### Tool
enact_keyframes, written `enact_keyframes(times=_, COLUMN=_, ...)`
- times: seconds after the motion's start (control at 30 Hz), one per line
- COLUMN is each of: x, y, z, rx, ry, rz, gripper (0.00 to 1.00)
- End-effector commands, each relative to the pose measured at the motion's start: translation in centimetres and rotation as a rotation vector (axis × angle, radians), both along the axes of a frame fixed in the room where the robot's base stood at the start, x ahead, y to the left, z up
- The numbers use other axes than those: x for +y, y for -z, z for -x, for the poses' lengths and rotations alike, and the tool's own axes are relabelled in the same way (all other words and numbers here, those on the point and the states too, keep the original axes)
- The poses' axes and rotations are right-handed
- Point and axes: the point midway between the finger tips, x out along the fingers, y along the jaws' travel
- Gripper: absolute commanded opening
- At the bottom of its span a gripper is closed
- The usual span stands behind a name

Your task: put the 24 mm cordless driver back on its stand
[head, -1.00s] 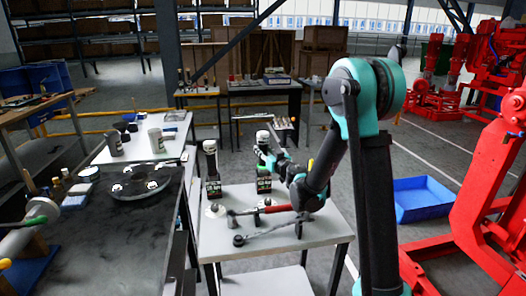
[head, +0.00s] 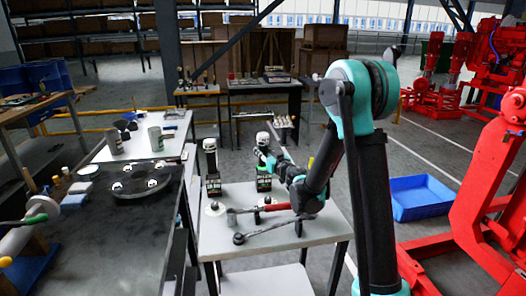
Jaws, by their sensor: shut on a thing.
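My gripper (head: 270,161) is shut on a cordless driver (head: 264,184), at the right of two similar drivers. This driver is upright, with a pale top and a dark lower body with a green band. It is over the back of the small grey table (head: 235,258), just above or at a small round stand (head: 267,201); I cannot tell whether they touch. Size markings are too small to read. My gripper's fingertips are partly hidden by the driver and my wrist.
A red-handled tool (head: 268,208) and a long dark wrench (head: 270,231) lie on the table in front of the drivers. A dark bench (head: 100,240) with a round flange stands to the left. A blue bin (head: 420,198) and red machinery (head: 490,190) are to the right.

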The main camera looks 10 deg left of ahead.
Motion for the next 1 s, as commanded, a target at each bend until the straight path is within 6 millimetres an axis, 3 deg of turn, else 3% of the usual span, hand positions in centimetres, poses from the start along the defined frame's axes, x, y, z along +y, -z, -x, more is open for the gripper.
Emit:
enact_keyframes(times=0.43, x=0.0, y=0.76, z=0.02, rx=0.0, ry=0.0, rz=0.0, gripper=0.0)
enact_keyframes(times=0.47, x=0.0, y=0.73, z=0.02, rx=0.0, ry=0.0, rz=0.0, gripper=0.35)
enact_keyframes(times=0.63, x=-0.01, y=0.73, z=0.02, rx=0.0, ry=0.0, rz=0.0, gripper=0.56)
enact_keyframes(times=1.0, x=-0.26, y=0.74, z=0.38, rx=0.0, ry=0.0, rz=0.0, gripper=0.56)
